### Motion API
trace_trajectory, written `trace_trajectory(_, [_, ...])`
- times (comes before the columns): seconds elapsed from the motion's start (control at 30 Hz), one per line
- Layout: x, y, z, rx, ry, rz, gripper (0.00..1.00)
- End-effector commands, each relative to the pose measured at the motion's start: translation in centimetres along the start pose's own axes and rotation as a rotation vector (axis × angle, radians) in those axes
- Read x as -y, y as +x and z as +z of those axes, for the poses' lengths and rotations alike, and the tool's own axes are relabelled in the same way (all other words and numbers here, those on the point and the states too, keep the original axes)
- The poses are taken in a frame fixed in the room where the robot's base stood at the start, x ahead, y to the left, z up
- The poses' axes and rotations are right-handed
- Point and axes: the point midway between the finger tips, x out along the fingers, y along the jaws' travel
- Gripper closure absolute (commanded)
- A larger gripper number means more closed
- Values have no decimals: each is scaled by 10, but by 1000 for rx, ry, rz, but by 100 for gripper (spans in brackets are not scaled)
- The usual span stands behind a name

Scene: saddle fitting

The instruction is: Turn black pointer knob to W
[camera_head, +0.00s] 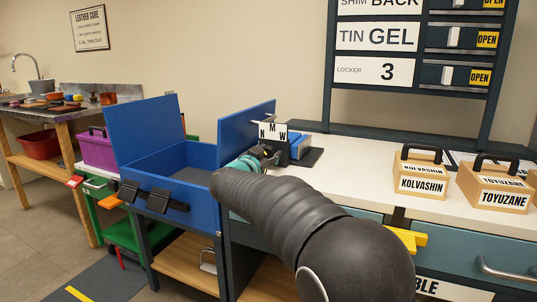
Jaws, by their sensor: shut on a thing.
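A small white dial plate (273,131) stands upright on the counter, with the letters N, M and W from left to right. My gripper (268,154) is just below the plate, at the front of a dark block. It is shut on the black pointer knob, which is mostly hidden behind my gripper and arm. The way the pointer faces cannot be told.
An open blue box (172,160) with a raised lid stands left of my arm. A yellow handle (408,239) juts out below. The counter between is clear.

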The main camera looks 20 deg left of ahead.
Motion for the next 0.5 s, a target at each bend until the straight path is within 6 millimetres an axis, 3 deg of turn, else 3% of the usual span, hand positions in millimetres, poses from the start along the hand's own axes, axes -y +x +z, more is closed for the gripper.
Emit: trace_trajectory(0.5, [0, 0, 1, 0, 489, -1, 90])
